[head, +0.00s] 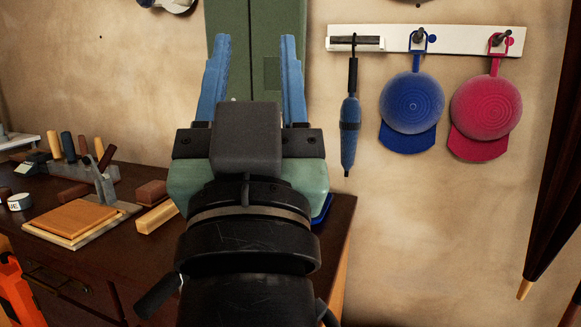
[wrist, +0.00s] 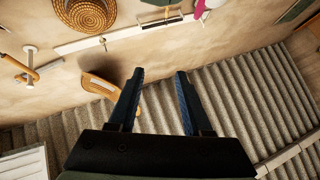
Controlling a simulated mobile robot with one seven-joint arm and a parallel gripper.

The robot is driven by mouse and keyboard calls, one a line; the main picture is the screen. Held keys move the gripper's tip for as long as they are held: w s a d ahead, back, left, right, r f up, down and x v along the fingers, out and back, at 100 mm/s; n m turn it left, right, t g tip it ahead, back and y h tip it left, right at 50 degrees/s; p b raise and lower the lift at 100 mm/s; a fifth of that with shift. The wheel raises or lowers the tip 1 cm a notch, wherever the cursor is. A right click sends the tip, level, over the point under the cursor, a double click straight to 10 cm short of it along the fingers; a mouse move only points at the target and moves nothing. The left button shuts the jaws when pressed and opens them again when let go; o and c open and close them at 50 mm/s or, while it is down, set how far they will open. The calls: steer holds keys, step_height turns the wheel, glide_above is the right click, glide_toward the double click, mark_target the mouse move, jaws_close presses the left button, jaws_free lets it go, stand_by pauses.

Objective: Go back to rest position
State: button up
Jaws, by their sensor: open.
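My gripper (head: 251,85) is raised in the middle of the head view, with its two blue fingers spread apart and nothing between them. In the wrist view my gripper (wrist: 158,85) also shows open and empty, in front of a beige wall and a grey ribbed surface. Behind the fingers in the head view is a green panel (head: 272,45) on the wall, partly hidden by my gripper. The fingers appear apart from any object.
A dark workbench (head: 90,225) stands at the left, holding a wooden board (head: 75,221) and several tools. A straw hat (wrist: 85,14) hangs in the wrist view.

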steer(key=s+d+r+t+h, duration=0.2)
steer(key=s+d+r, duration=0.1)
steer(key=s, duration=0.3)
step_height(320, 180, up, 31)
steer(key=p, duration=3.1)
steer(key=shift+w+r, duration=0.2)
steer(key=shift+w, duration=0.15)
steer(key=shift+a, duration=0.1)
